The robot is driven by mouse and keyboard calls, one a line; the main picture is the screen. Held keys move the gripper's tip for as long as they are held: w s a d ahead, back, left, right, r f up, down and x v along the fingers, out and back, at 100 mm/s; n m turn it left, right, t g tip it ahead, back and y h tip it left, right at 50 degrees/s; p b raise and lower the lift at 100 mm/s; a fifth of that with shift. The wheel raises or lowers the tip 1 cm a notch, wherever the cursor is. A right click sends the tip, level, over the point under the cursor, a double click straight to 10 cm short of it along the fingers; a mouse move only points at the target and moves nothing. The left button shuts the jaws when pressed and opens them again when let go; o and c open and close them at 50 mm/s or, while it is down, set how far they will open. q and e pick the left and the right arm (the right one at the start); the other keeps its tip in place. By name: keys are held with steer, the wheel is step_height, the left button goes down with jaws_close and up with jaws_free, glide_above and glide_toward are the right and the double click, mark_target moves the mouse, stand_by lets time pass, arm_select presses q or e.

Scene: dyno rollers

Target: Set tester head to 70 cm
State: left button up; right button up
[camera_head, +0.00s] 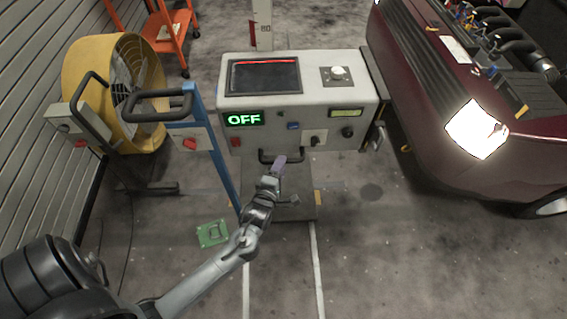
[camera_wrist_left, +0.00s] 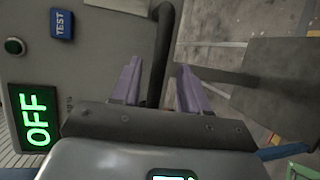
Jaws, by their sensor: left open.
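The tester head (camera_head: 300,92) is a grey box with a green OFF display (camera_head: 244,119), dark screen, knobs and a blue TEST button (camera_wrist_left: 62,24). It sits on an upright white column (camera_head: 262,35) with a scale; a number that looks like 80 shows just above the box. A black handle (camera_head: 264,160) sticks out low on its front. My left gripper (camera_head: 280,163) is at this handle. In the left wrist view its purple fingers (camera_wrist_left: 158,70) are open, with the black handle bar (camera_wrist_left: 163,50) between them. My right gripper is out of view.
A dark red car (camera_head: 455,95) with a lit headlight and open engine bay stands at right. A blue post with a black handle (camera_head: 160,106) and a yellow fan (camera_head: 110,90) stand at left. A green item (camera_head: 212,233) lies on the floor. Floor in front is mostly clear.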

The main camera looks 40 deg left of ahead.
arm_select(q)
steer(key=shift+a+x, duration=0.25)
steer(key=shift+x, duration=0.95)
steer(key=shift+w, duration=0.25)
steer(key=shift+c, duration=0.3)
jaws_close()
